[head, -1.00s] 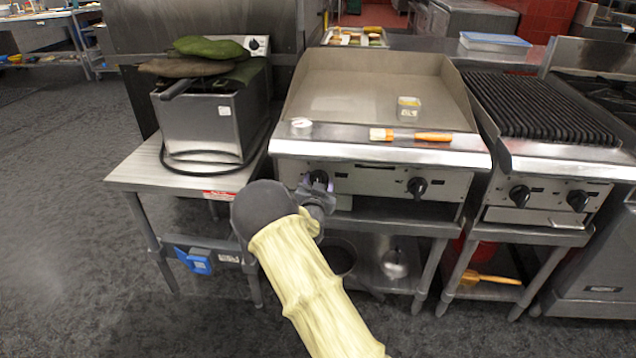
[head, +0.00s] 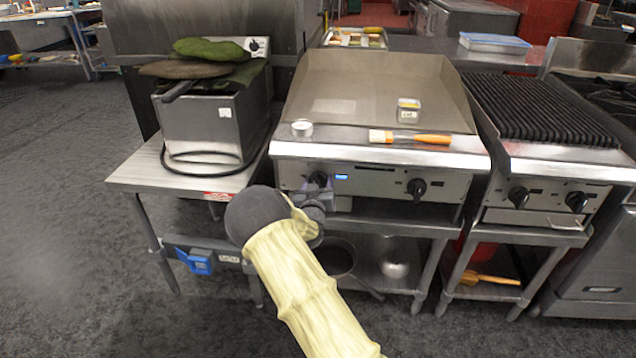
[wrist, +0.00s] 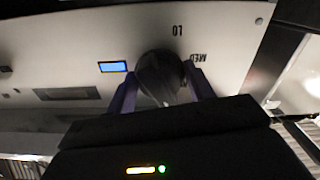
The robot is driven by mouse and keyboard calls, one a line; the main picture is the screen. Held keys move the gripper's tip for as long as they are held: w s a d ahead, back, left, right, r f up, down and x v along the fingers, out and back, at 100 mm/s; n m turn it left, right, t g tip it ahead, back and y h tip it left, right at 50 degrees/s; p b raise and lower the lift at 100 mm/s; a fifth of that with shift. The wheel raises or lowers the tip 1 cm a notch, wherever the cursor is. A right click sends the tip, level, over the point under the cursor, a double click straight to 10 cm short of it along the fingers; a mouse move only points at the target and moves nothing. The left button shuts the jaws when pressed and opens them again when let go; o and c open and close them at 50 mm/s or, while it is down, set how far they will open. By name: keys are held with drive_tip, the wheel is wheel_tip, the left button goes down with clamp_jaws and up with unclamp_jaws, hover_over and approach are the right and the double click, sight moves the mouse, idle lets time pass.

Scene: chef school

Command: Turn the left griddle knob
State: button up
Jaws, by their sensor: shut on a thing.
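The griddle (head: 365,90) stands in the middle of the head view. Its left knob (head: 318,179) is black and mostly hidden behind my gripper (head: 316,188). In the wrist view the left knob (wrist: 160,78) sits between the two purple fingers of my gripper (wrist: 160,92), which are shut on its sides. The labels "LO" and "MED" show upside down beside it. A small blue light (wrist: 113,66) is lit on the panel; it also shows in the head view (head: 341,177). The right griddle knob (head: 416,189) is black and free.
A brush (head: 410,137), a round white-topped item (head: 302,128) and a small clear container (head: 408,110) rest on the griddle. A fryer (head: 212,125) stands on the left. A grill with black bars (head: 540,108) stands on the right. A shelf with pots lies below.

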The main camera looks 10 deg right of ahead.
drive_tip(key=shift+a+n, duration=0.1)
drive_tip(key=shift+n, duration=1.2)
drive_tip(key=shift+f, duration=0.1)
drive_tip(key=o, duration=0.7)
drive_tip(key=p+v, duration=0.2)
drive_tip(key=v, duration=1.5)
drive_tip(key=shift+s, duration=0.2)
